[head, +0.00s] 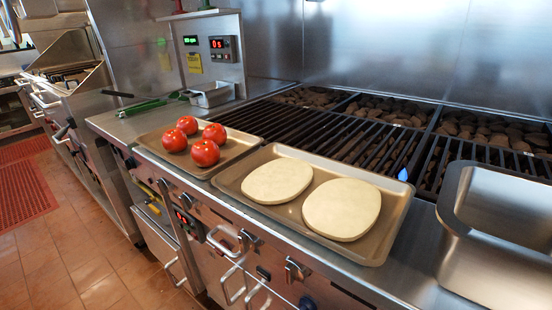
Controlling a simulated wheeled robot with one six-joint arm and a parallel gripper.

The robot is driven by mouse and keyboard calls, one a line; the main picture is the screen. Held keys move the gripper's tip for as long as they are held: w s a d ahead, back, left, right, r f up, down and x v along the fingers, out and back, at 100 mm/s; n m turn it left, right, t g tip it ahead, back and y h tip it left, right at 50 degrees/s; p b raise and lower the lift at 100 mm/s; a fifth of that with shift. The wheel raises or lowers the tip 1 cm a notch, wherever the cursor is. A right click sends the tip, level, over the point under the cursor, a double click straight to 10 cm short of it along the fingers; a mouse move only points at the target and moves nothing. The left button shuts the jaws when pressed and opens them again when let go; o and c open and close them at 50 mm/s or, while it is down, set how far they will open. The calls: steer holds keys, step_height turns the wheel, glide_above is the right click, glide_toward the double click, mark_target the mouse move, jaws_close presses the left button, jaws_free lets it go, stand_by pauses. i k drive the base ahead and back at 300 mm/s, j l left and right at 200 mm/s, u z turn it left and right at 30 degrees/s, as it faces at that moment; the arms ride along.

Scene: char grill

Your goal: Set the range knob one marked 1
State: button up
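The front panel of the char grill (210,212) runs diagonally below the counter edge. Several metal knobs sit along it. One knob (249,240) is near the panel's middle, and another knob (296,269) is farther right and closer to me. A smaller knob (185,200) is to the left, near a red-lit display (181,217). I cannot read any number marks on the knobs at this size, so I cannot tell which is marked 1. My gripper is not in view.
A tray with red tomatoes (205,152) and a tray with two pale dough rounds (341,209) rest along the counter above the panel. An empty steel pan (505,207) is at right. Door handles (232,286) stick out below the knobs.

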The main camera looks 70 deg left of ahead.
mark_target(164, 187)
steer(key=u, duration=2.5)
steer(key=i+j+z, duration=0.2)
steer(key=j+z, duration=0.15)
steer(key=j, duration=0.25)
steer(key=k, duration=0.65)
